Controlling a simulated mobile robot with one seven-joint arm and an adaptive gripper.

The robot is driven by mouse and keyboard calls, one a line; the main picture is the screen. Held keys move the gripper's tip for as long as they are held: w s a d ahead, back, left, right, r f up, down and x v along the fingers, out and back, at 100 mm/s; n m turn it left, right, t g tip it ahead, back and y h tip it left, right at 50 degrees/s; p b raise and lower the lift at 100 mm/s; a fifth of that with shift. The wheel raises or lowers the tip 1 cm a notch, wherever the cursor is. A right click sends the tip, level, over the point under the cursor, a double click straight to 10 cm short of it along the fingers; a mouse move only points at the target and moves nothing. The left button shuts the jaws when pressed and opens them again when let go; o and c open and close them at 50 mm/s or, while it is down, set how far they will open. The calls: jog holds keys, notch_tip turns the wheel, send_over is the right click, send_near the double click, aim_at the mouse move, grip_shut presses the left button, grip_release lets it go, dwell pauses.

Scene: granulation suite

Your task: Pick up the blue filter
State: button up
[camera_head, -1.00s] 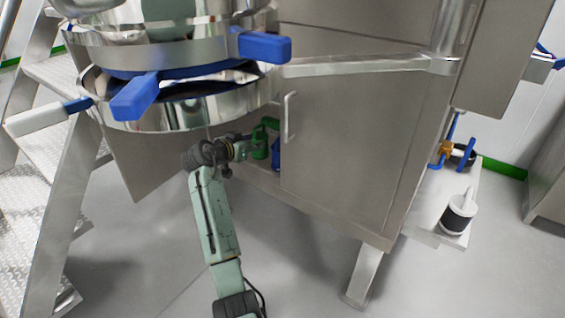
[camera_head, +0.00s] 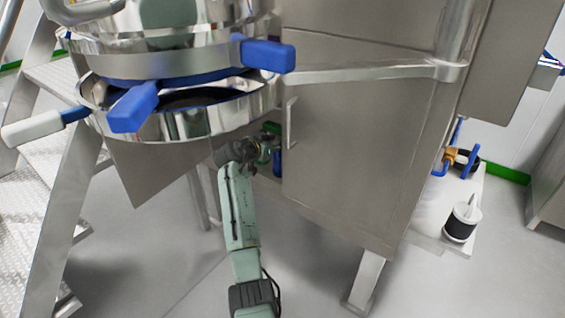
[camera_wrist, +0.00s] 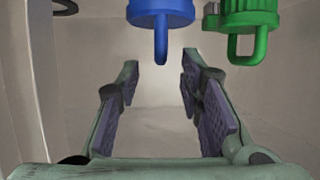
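The blue filter (camera_wrist: 161,14) is at the top of the wrist view, a ridged blue cap with a loop handle pointing down between my fingertips. Its upper part is cut off by the frame. My gripper (camera_wrist: 160,76) is open and empty, with a finger on each side of the handle's line; I cannot tell how far off the handle is. In the head view, a small blue part (camera_head: 277,161) shows in the cabinet opening beside my gripper (camera_head: 264,151), mostly hidden by the cabinet door.
A green filter (camera_wrist: 244,20) of similar form is right of the blue one. The steel cabinet door (camera_head: 345,130) with its handle borders the opening on the right. A steel vessel with blue clamp handles (camera_head: 267,54) overhangs my arm. Metal stairs (camera_head: 55,190) stand at left.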

jog(key=x, duration=0.4)
jog(key=shift+w+d+f, duration=0.15)
jog(key=shift+w+f, duration=0.1)
jog(key=shift+f, duration=0.1)
jog(key=shift+c, duration=0.4)
grip_shut()
